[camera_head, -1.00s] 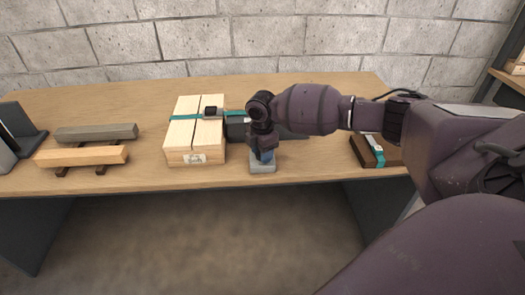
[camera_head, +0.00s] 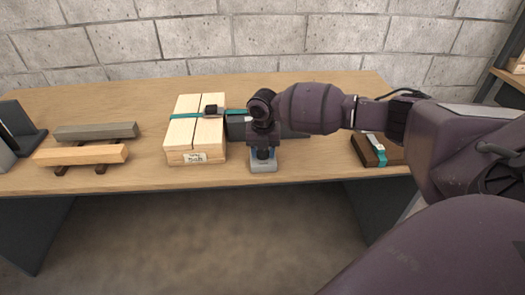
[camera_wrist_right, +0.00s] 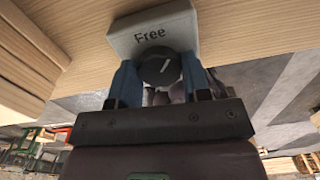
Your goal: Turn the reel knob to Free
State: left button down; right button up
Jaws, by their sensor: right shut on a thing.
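The reel knob (camera_wrist_right: 158,69) is round and dark with a white pointer line. It sits on a light grey block (camera_wrist_right: 172,22) marked "Free"; in the head view the block (camera_head: 263,167) stands near the table's front edge. My right gripper (camera_wrist_right: 160,78) is shut on the knob, one blue finger on each side. In the wrist view the pointer is toward the label's side, tilted slightly right. In the head view my right gripper (camera_head: 263,154) points down over the block and hides the knob. My left gripper is not in view.
A wooden box (camera_head: 195,140) with a teal strap stands just left of the block. A dark long item (camera_head: 237,129) lies behind my gripper. A brown block with a teal strap (camera_head: 370,150) lies to the right. Two bars (camera_head: 85,155) lie far left.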

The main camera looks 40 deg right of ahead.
jog(key=n+b, duration=0.1)
jog(key=n, duration=0.4)
jog(key=shift+f+n, duration=0.1)
jog(key=shift+n, duration=1.2)
jog(key=o, duration=0.9)
jog(key=shift+r, duration=0.2)
